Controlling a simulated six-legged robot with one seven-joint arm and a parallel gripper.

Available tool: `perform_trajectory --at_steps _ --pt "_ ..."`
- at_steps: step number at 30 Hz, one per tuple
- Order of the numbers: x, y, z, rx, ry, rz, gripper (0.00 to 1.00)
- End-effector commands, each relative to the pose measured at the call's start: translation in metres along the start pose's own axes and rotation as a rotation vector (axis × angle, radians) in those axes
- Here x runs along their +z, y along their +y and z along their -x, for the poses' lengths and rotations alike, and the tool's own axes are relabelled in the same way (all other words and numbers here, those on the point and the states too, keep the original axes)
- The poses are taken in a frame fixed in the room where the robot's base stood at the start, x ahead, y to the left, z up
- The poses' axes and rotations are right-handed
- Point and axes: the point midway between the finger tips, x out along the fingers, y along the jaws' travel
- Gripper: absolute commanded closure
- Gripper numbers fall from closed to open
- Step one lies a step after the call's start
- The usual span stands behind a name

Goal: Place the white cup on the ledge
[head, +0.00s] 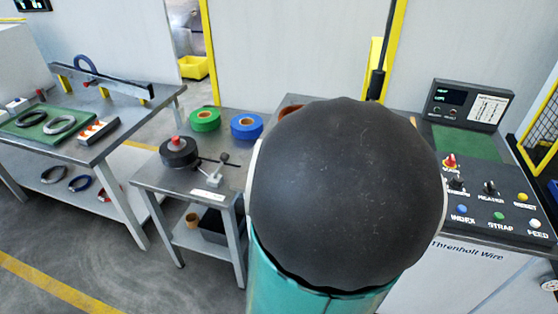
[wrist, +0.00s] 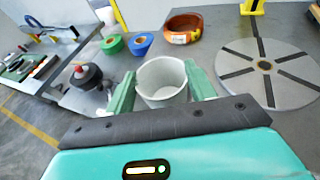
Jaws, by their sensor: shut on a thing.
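The white cup (wrist: 162,82) is upright between the two green fingers of my gripper (wrist: 161,92) in the wrist view. The fingers are shut on its sides, and I look down into its open, empty top. Its base is hidden, so I cannot tell whether it touches anything below. In the head view my own arm covers the middle, and neither cup nor fingers show. I cannot tell which surface is the ledge.
Green tape (head: 205,120), blue tape (head: 246,126) and a black spool (head: 178,152) sit on the small table (head: 185,184). A brown ring (wrist: 183,28) and a round slotted turntable (wrist: 266,66) lie beyond the cup. A control panel (head: 490,195) stands right.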

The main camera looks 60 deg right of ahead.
Motion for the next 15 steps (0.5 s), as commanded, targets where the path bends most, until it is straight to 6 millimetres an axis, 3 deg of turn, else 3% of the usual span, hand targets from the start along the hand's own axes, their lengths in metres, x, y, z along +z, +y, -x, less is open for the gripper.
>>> perform_trajectory --at_steps 15 --pt "-0.004 0.003 -0.020 0.001 0.004 0.002 0.67"
